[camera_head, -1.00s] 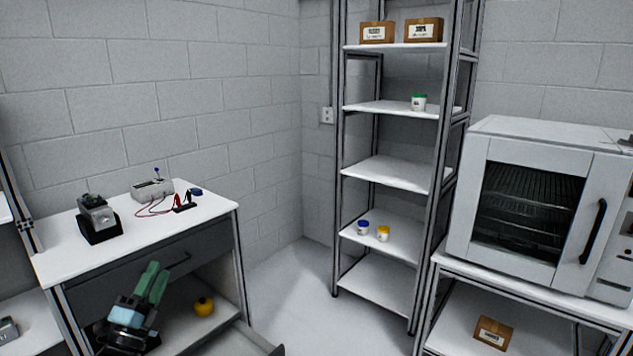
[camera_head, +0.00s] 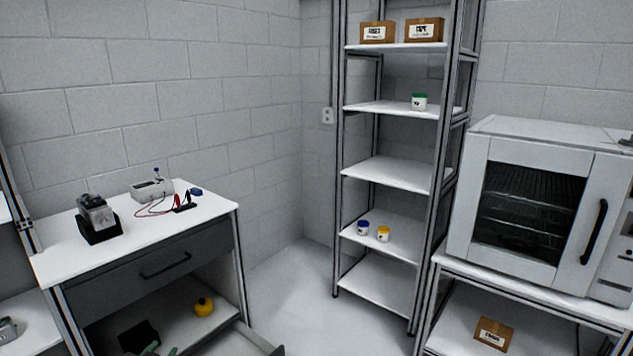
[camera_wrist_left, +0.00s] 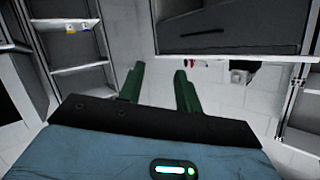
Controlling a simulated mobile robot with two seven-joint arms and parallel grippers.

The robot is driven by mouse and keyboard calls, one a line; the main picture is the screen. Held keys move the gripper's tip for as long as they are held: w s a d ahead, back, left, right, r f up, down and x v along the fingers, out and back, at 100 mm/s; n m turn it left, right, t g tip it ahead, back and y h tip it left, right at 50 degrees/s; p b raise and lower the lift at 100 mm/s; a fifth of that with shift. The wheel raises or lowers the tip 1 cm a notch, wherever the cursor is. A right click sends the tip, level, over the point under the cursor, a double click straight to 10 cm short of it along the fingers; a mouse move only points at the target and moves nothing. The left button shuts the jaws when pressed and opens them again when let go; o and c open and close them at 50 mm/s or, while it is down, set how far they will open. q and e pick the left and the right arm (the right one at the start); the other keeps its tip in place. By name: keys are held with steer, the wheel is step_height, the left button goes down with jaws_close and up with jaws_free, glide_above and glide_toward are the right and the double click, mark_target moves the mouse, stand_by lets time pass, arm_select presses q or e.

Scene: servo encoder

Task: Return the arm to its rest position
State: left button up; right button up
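The rest of my left arm is out of the head view. My right gripper shows in neither view.
The bench has a shut drawer (camera_head: 165,264) and a lower shelf with a yellow object (camera_head: 203,306). A panel-like edge (camera_head: 262,342) juts out at the bottom. A tall shelf rack (camera_head: 385,174) and an oven (camera_head: 533,208) stand right. Floor (camera_head: 290,290) between them is clear.

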arm_select(q)
steer(key=s+d+f+g+h, duration=0.1)
steer(key=s+d+f, duration=0.4)
steer(key=s+f, duration=0.35)
steer(key=s+d+f+g, duration=0.1)
steer(key=s+d+f, duration=0.1)
steer(key=s, duration=0.9)
steer(key=s+d+f+g+h, duration=0.1)
steer(key=s+d, duration=0.4)
steer(key=s, duration=0.6)
steer(key=s+d+f+n+g+h, duration=0.1)
steer(key=s+d+f, duration=0.3)
steer(key=s, duration=0.7)
steer(key=shift+g, duration=0.8)
